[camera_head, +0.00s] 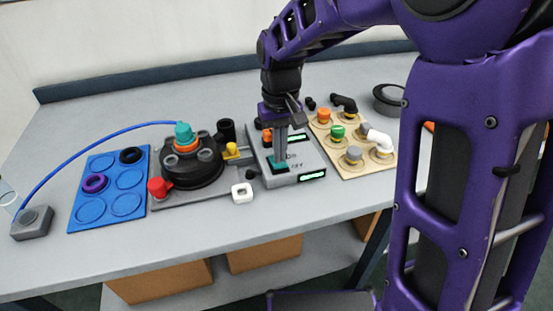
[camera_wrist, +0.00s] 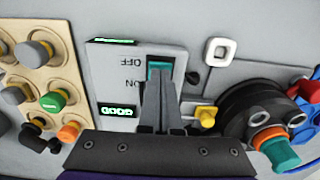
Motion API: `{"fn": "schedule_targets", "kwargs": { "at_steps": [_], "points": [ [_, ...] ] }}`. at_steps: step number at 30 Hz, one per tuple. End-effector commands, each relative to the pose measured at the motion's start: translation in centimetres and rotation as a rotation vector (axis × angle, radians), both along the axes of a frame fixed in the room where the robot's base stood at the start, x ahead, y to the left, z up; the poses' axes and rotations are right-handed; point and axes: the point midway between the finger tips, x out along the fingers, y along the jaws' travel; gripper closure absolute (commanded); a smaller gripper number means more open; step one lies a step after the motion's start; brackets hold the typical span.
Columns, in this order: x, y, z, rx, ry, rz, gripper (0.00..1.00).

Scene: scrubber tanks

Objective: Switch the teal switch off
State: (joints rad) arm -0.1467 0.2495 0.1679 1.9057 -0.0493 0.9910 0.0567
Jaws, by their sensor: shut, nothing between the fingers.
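The teal switch (camera_head: 279,168) sits on the sloping grey switch box (camera_head: 305,160), near its front edge. In the wrist view the teal switch (camera_wrist: 160,69) shows beyond my fingertips, with OFF and ON labels beside it, upside down in that picture. My gripper (camera_head: 281,161) points down at the switch with its fingers closed together and empty. The fingertips (camera_wrist: 159,85) cover part of the switch; I cannot tell whether they touch it. Which way the switch is tilted is not clear.
An orange part (camera_head: 267,136) shows behind my fingers. A beige board with several coloured knobs (camera_head: 353,156) lies to the right. A black round device with a teal top (camera_head: 185,135) and a blue tray (camera_head: 90,212) stand left. A white square ring (camera_head: 242,193) lies in front.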

Motion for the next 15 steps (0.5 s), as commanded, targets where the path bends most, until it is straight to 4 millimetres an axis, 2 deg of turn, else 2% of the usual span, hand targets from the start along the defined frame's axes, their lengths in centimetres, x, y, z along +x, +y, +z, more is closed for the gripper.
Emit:
{"fn": "schedule_targets", "kwargs": {
  "at_steps": [15],
  "points": [
    [0.02,0.01,-0.79,0.0,-0.001,0.0,1.0]
  ]
}}
